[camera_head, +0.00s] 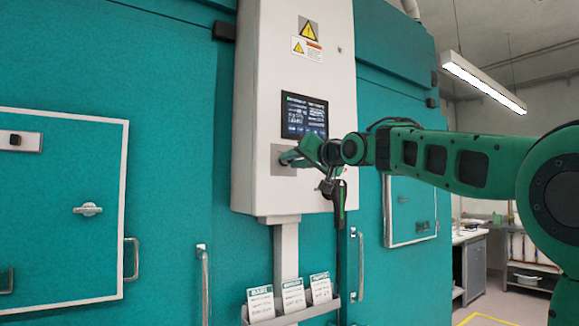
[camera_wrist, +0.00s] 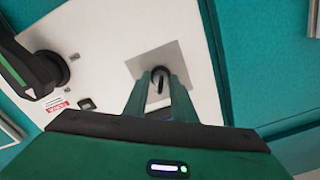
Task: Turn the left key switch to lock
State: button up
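The left key switch (camera_wrist: 158,78) is a dark round lock with a thin key in it, set in a square grey plate (camera_wrist: 134,66) on the white control cabinet (camera_head: 262,95). In the head view the plate (camera_head: 277,168) shows below the screen, partly hidden by my gripper (camera_head: 290,156). In the wrist view my gripper (camera_wrist: 160,82) points straight at the switch. Its two fingers stand apart, one on each side of the key, with a gap between them. Whether either finger touches the key is not clear. The key looks slightly tilted in this view.
A lit touchscreen (camera_head: 304,115) sits just above my gripper. A black and green device (camera_head: 337,195) hangs right of it, and a dark rounded part (camera_wrist: 35,70) shows in the wrist view. A rack with cards (camera_head: 292,295) is below. Teal chamber doors (camera_head: 60,200) flank the cabinet.

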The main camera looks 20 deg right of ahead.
jog(key=shift+w+a, duration=0.25)
jog(key=shift+w, duration=0.3)
grip_shut()
jog(key=n, duration=0.6)
jog(key=shift+d, duration=0.1)
jog(key=n, duration=0.5)
jog(key=shift+f+n, duration=0.1)
jog(key=shift+n, duration=0.3)
